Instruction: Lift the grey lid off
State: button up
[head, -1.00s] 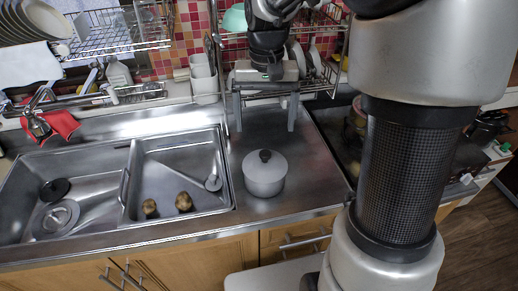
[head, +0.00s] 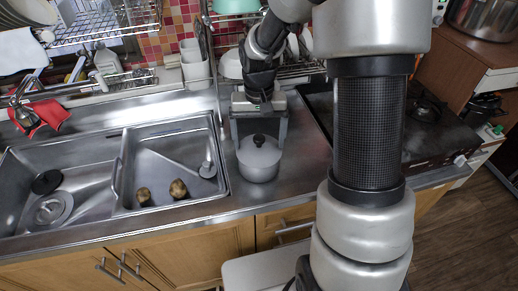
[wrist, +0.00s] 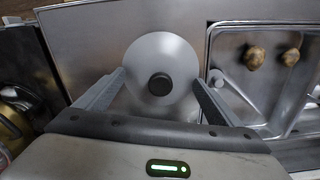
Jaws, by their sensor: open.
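The grey lid (head: 259,149) sits on a small grey pot (head: 259,172) on the steel counter right of the sink. It has a round black knob (head: 258,140) on top. In the wrist view the lid (wrist: 160,54) is seen from above, with its knob (wrist: 159,84) near the middle. My gripper (head: 259,140) is open and points down, just behind and above the pot. In the wrist view my fingers (wrist: 160,76) stand wide apart on either side of the lid's near part. I see nothing held, and cannot tell whether a finger touches the lid.
The steel sink (head: 120,215) is to the left, with two brown potato-like lumps (head: 178,189) in its right basin. A stove (head: 430,130) is to the right. A dish rack (head: 95,27) and white cups (head: 194,62) stand at the back. Counter in front of the pot is narrow.

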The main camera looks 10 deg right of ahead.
aim_at(259, 136)
jog(key=shift+s, duration=0.1)
jog(key=c, duration=1.4)
jog(key=shift+c, duration=1.2)
jog(key=shift+s+f, duration=0.1)
jog(key=shift+s, duration=0.05)
jog(key=shift+c, duration=0.3)
jog(key=r, duration=0.3)
jog(key=r+p, duration=0.1)
jog(key=r, duration=0.7)
jog(key=shift+w, duration=0.25)
grip_shut()
